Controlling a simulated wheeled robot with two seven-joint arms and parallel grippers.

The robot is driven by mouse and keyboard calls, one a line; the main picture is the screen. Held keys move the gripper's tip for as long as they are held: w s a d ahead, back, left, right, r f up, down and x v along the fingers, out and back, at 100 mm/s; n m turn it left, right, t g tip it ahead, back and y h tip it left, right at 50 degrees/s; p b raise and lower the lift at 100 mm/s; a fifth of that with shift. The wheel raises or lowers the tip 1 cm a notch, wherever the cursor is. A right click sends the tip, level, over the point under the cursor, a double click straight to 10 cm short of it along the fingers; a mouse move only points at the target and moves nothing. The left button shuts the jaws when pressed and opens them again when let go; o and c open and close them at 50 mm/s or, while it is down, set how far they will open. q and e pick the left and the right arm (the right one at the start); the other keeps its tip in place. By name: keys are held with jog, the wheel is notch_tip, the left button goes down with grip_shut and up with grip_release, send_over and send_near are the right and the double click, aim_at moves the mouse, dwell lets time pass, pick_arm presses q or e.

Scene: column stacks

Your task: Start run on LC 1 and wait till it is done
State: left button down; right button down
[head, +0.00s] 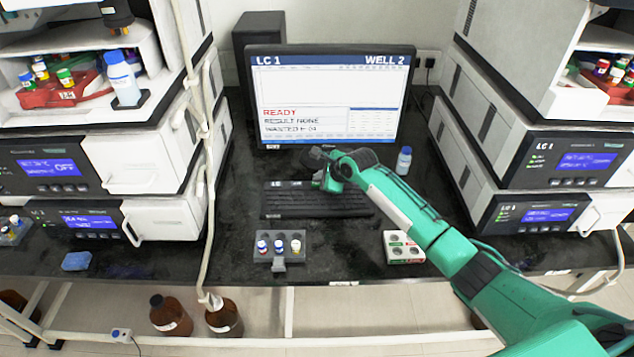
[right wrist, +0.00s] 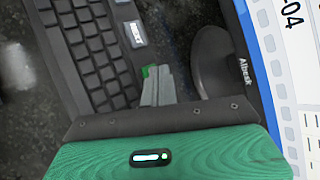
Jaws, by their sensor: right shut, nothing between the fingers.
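The monitor (head: 330,90) stands at the back middle, headed "LC 1" and "WELL 2". It shows "READY" in red and "RESULT NONE" below, above a smaller line I cannot read surely. The black keyboard (head: 315,204) lies in front of it. My right gripper (head: 322,178) is at the keyboard's far edge. In the right wrist view its fingers (right wrist: 152,86) are shut and empty, beside the keyboard (right wrist: 95,50), with a small green patch at their tips. Whether they touch a key I cannot tell. A white-labelled key (right wrist: 136,33) shows beyond them. My left gripper is out of view.
Instrument stacks with blue displays stand at left (head: 90,220) and right (head: 545,215). A vial rack (head: 279,262) and a white block with holes (head: 403,247) are at the bench front. A small bottle (head: 404,161) stands right of the monitor.

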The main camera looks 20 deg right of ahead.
jog(key=shift+f, duration=0.4)
dwell(0.8)
jog(key=shift+r+p, duration=0.9)
jog(key=shift+p, duration=0.55)
jog(key=shift+f, duration=0.1)
